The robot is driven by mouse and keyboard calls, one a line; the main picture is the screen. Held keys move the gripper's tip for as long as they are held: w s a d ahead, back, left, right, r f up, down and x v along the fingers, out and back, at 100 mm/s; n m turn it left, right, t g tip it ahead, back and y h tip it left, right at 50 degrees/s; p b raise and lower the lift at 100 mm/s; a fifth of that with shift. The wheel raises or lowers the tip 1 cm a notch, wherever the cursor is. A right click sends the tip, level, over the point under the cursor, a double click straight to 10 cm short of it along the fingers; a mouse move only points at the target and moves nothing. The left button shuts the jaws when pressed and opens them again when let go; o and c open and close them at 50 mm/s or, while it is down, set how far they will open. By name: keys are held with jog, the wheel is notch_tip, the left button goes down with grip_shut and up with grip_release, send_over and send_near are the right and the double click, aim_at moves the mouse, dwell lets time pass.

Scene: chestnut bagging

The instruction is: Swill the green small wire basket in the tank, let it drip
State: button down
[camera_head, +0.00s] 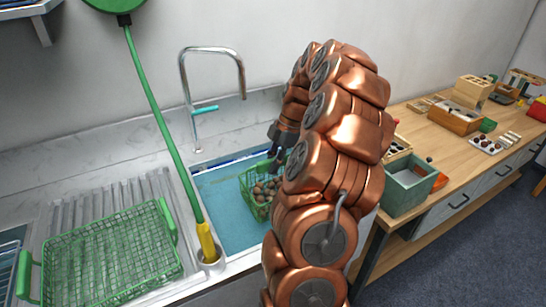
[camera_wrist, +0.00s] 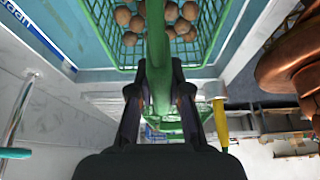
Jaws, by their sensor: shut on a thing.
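The small green wire basket (camera_head: 259,196) holds several brown chestnuts (camera_head: 266,189) and hangs over or in the blue water of the tank (camera_head: 222,212). My gripper (camera_head: 277,153) is shut on the basket's green handle. In the wrist view, the gripper (camera_wrist: 160,95) closes on the handle from both sides, and the basket (camera_wrist: 205,45) with its chestnuts (camera_wrist: 130,20) shows beyond it. My arm hides the right part of the tank and some of the basket. I cannot tell how deep the basket's bottom is in the water.
A large green wire basket (camera_head: 112,262) lies on the ribbed drainboard (camera_head: 60,212) at left. A chrome tap (camera_head: 212,49) stands behind the tank. A green hose with a yellow nozzle (camera_head: 207,243) hangs at the tank's left edge. A grey-green box (camera_head: 408,187) stands on the wooden bench at right.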

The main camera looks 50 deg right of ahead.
jog(key=b, duration=0.7)
send_near(269, 199)
jog(key=shift+a+x, duration=0.15)
jog(key=shift+x, duration=1.15)
jog(key=shift+a+x, duration=0.1)
jog(key=shift+x, duration=1.2)
jog(key=shift+r, duration=0.1)
jog(key=shift+d, duration=0.1)
jog(key=shift+s+d+b, duration=0.35)
jog(key=shift+d+b, duration=0.2)
jog(key=shift+d, duration=0.3)
jog(key=shift+w+a, duration=0.1)
jog(key=shift+a, duration=0.05)
jog(key=shift+w+a+b, duration=0.25)
jog(key=shift+a+b, duration=0.2)
jog(key=shift+a, duration=0.35)
jog(key=shift+d, duration=0.15)
jog(key=shift+s+d+b, duration=0.3)
jog(key=shift+d+b, duration=0.1)
jog(key=shift+d, duration=0.45)
jog(key=shift+a, duration=0.15)
